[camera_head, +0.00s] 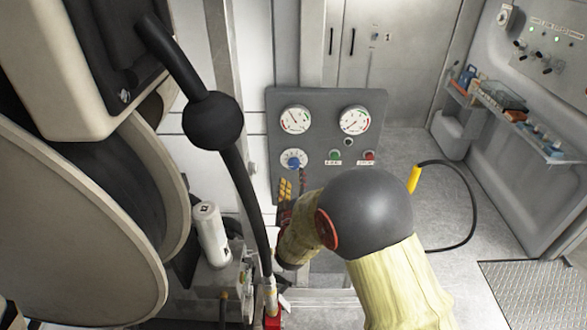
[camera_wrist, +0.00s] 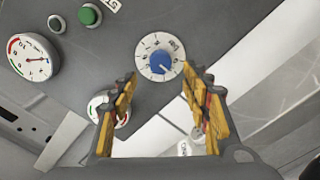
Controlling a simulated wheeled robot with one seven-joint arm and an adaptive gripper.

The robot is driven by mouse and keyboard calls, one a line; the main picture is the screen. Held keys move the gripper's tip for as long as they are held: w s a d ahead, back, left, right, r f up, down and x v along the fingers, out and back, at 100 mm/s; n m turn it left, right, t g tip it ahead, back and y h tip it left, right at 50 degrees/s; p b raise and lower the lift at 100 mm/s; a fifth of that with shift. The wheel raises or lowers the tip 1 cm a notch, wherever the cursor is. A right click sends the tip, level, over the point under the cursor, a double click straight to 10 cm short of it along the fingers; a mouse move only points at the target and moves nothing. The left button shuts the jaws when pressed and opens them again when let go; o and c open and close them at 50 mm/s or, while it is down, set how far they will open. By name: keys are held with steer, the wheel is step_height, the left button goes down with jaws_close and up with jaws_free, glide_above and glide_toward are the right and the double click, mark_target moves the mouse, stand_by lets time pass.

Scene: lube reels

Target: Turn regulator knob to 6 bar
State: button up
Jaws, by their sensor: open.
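The regulator knob (camera_head: 293,159) is a blue dial on a white numbered ring, low on the left of a grey panel (camera_head: 328,100). In the wrist view the blue knob (camera_wrist: 160,63) lies ahead of my gripper (camera_wrist: 157,85), roughly between its two fingertips. My gripper's yellow and black fingers are spread apart and do not touch the knob. In the head view my gripper (camera_head: 286,188) shows just below the knob, partly hidden by my arm. Two gauges, a left one (camera_head: 296,120) and a right one (camera_head: 354,120), sit above. The scale figures are too small to read surely.
A green button (camera_head: 334,155) and a red button (camera_head: 369,155) sit right of the knob. A black hose (camera_head: 240,180) with a ball hangs left of the panel, beside a large reel (camera_head: 75,235). A shelf (camera_head: 510,115) stands at the right wall. Open floor lies right of the panel.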

mark_target(293, 166)
steer(key=w+b, duration=0.1)
steer(key=w, duration=0.6)
steer(key=shift+c, duration=0.7)
steer(key=c, duration=1)
